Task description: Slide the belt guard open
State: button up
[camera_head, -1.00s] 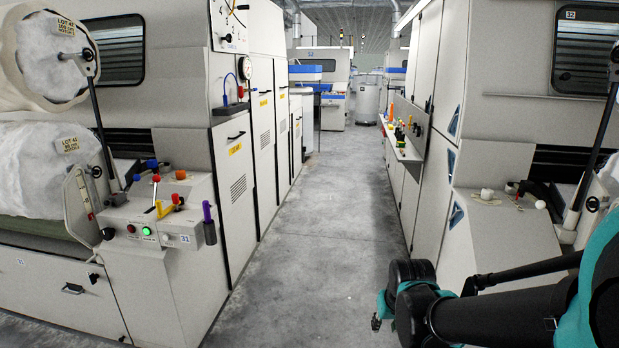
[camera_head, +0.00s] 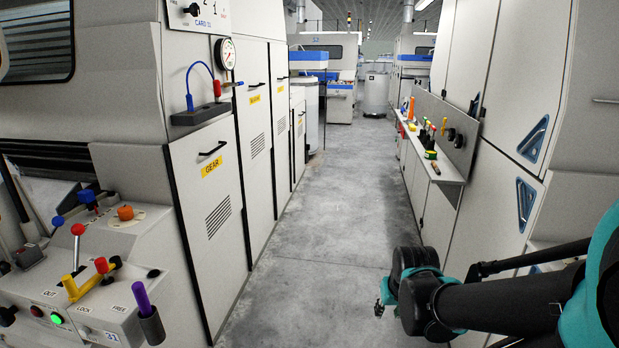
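No panel is plainly readable as the belt guard. On the left, a grey door (camera_head: 208,220) has a black handle and a yellow label reading GEAR. Beyond it a second door (camera_head: 256,130) has a black handle and a yellow label too small to read. On the right, tall panels (camera_head: 508,90) carry blue triangular recessed grips (camera_head: 533,140). All of these look closed. My gripper (camera_head: 379,308) shows at the lower right, partly hidden behind my arm, over the aisle floor and apart from all panels. Its opening is unclear.
A grey aisle floor (camera_head: 320,235) runs clear ahead. At lower left is a control box (camera_head: 70,325) with coloured levers and a lit green button. A shelf (camera_head: 450,172) with small bottles and tools juts out on the right. A round bin (camera_head: 376,95) stands far back.

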aim_at(279, 53)
jog(key=i, duration=3.9)
jog(key=i+l+u, duration=0.2)
jog(key=i, duration=0.45)
jog(key=i+u, duration=0.15)
jog(key=i, duration=0.5)
